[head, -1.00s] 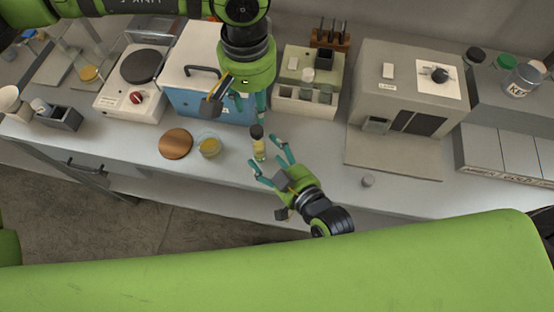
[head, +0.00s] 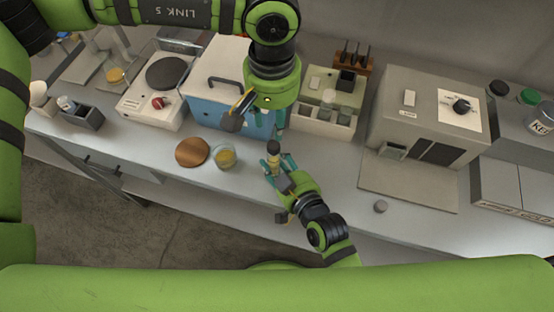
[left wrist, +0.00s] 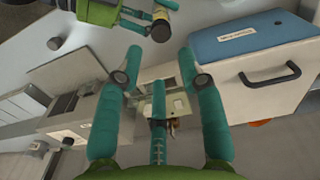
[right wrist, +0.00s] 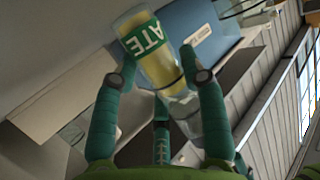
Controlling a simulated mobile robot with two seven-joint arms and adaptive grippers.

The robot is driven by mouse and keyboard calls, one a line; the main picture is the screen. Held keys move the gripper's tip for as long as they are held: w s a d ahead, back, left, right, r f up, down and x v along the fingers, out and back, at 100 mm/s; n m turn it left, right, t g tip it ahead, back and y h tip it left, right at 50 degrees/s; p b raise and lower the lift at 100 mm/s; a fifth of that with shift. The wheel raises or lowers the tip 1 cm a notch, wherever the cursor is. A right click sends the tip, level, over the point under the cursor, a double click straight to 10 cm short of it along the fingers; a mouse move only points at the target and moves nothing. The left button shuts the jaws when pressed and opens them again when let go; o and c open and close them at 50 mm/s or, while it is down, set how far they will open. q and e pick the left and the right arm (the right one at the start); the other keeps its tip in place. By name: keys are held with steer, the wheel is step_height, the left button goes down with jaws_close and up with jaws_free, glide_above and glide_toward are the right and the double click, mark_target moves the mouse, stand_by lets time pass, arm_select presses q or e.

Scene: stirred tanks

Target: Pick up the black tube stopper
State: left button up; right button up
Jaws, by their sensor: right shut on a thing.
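The black tube stopper (head: 273,147) sits on top of a tube with yellow contents (head: 273,158), and it also shows in the left wrist view (left wrist: 161,31). My right gripper (head: 275,165) is shut on the tube below the stopper. In the right wrist view the tube (right wrist: 158,65) lies between the fingers, with a green label reading "ATE"; the stopper is not visible there. My left gripper (head: 272,125) is open and empty, pointing down, above and behind the stopper. Its spread fingers (left wrist: 160,63) show in the left wrist view, apart from the stopper.
A beaker of yellow liquid (head: 225,157) and a round wooden disc (head: 192,152) stand left of the tube. A blue and white box (head: 213,112), a rack (head: 325,118) and a grey machine (head: 390,100) stand behind. A small grey cap (head: 380,206) lies right. The front bench edge is close.

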mark_target(274, 145)
stand_by(0.4)
arm_select(q)
steer(key=o, duration=0.3)
step_height(274, 145, down, 9)
steer(key=n, duration=1.9)
